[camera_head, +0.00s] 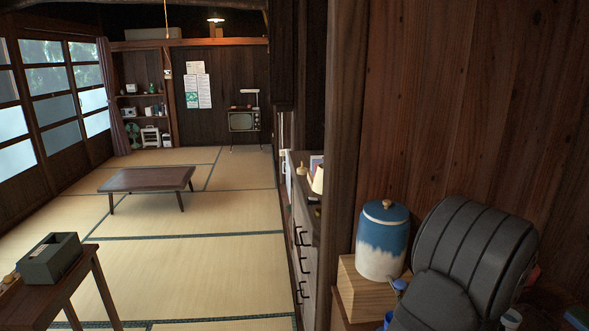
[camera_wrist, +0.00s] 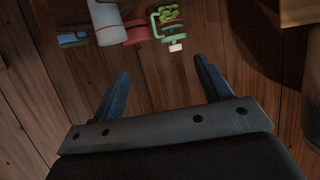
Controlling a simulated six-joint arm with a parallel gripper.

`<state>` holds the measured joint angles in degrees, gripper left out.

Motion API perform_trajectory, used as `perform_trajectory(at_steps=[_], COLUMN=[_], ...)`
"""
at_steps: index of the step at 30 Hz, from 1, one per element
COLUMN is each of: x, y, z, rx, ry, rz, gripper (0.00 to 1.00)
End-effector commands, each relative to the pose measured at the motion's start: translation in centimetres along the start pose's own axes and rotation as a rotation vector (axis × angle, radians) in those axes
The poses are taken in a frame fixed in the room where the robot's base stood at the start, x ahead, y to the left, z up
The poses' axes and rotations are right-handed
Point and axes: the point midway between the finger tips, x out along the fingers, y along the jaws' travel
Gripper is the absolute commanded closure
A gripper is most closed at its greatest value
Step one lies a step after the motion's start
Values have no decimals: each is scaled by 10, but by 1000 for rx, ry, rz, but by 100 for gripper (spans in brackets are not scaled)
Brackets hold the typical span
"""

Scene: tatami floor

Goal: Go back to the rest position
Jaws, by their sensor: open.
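My gripper (camera_wrist: 162,85) shows in the wrist view with its two blue fingers spread apart and nothing between them. Dark brown wooden boards lie beyond the fingers. In the head view a dark grey padded, ribbed part stands at the lower right and hides what is behind it; the gripper's fingers cannot be made out there.
A blue and white lidded jar (camera_head: 383,240) stands on a wooden box (camera_head: 358,290) at right. A low table (camera_head: 147,180) stands on open tatami. A grey-green box (camera_head: 50,258) sits on a small table at lower left. A white cylinder (camera_wrist: 107,22) and red item (camera_wrist: 137,32) lie past the fingers.

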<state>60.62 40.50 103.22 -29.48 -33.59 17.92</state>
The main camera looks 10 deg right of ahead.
Motion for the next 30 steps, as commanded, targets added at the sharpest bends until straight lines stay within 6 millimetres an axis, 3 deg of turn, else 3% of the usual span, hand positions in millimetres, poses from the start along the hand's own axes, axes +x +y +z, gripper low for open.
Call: perform_trajectory(at_steps=[3, 6, 12, 24, 25, 29, 30], x=[11, 23, 38, 43, 43, 43, 43], y=[10, -7, -24, -30, -30, -30, -30], z=[-17, -7, -1, 2, 2, 2, 2], rx=[20, 20, 19, 18, 18, 18, 18], ry=[7, 2, 3, 4, 4, 4, 4], rz=[27, 20, 23, 24, 24, 24, 24], gripper=[29, 29, 29, 29, 27, 2, 0])
